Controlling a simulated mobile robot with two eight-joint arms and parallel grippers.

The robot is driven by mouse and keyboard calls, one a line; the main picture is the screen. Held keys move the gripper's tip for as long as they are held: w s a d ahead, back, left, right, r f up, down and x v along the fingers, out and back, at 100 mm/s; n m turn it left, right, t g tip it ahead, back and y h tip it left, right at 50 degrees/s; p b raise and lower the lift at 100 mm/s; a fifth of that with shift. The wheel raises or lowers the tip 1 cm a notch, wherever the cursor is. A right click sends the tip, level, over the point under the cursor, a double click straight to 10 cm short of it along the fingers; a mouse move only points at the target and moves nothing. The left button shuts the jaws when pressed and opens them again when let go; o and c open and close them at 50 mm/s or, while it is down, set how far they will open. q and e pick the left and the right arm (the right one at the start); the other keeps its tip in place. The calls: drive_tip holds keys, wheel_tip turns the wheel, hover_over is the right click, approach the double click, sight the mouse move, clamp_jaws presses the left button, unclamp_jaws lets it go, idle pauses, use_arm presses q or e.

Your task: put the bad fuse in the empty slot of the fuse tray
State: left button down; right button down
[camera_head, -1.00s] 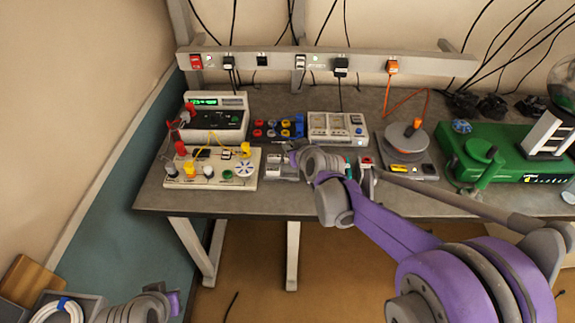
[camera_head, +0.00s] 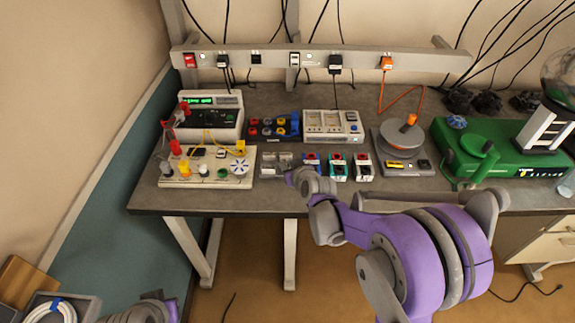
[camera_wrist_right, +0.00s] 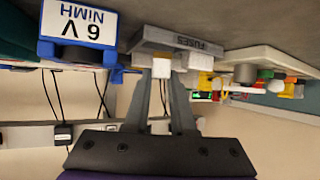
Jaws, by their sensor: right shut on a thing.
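The grey fuse tray (camera_head: 268,171) lies on the bench between the white circuit board and the battery packs. The right wrist view shows it upside down, with its FUSES label (camera_wrist_right: 192,42). My right gripper (camera_head: 291,177) is at the tray's front right side. In the wrist view its fingers (camera_wrist_right: 160,72) are shut on a small white block, the fuse (camera_wrist_right: 160,69), close to the tray. I cannot tell whether the fuse touches the tray or sits in a slot. Another pale block (camera_wrist_right: 201,62) is beside it. My left gripper (camera_head: 158,306) is low at the left, its jaws unclear.
A blue 6 V NiMH pack (camera_wrist_right: 78,28) is beside the tray, in a row of battery packs (camera_head: 337,168). The white circuit board (camera_head: 238,181) is left of the tray, a charger (camera_head: 333,124) behind. The bench's front strip (camera_head: 235,202) is clear.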

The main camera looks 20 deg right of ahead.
drive_tip(key=shift+s+f, duration=0.1)
drive_tip(key=shift+f, duration=0.35)
drive_tip(key=c, duration=0.8)
unclamp_jaws()
drive_tip(key=shift+o, duration=0.2)
drive_tip(key=shift+r, duration=0.25)
drive_tip(key=shift+s+r, duration=0.3)
drive_tip(key=shift+r, duration=0.4)
drive_tip(key=v, duration=1.1)
drive_tip(key=s+f+g, duration=0.2)
drive_tip(key=s+g, duration=0.1)
drive_tip(key=s, duration=0.8)
drive_tip(key=s+f+m+g+h, duration=0.1)
drive_tip(key=s+f+g, duration=0.1)
drive_tip(key=s, duration=0.9)
drive_tip(key=shift+s+a+g+p, duration=0.3)
drive_tip(key=shift+a+g, duration=0.15)
drive_tip(key=shift+g, duration=0.25)
drive_tip(key=shift+f, duration=0.1)
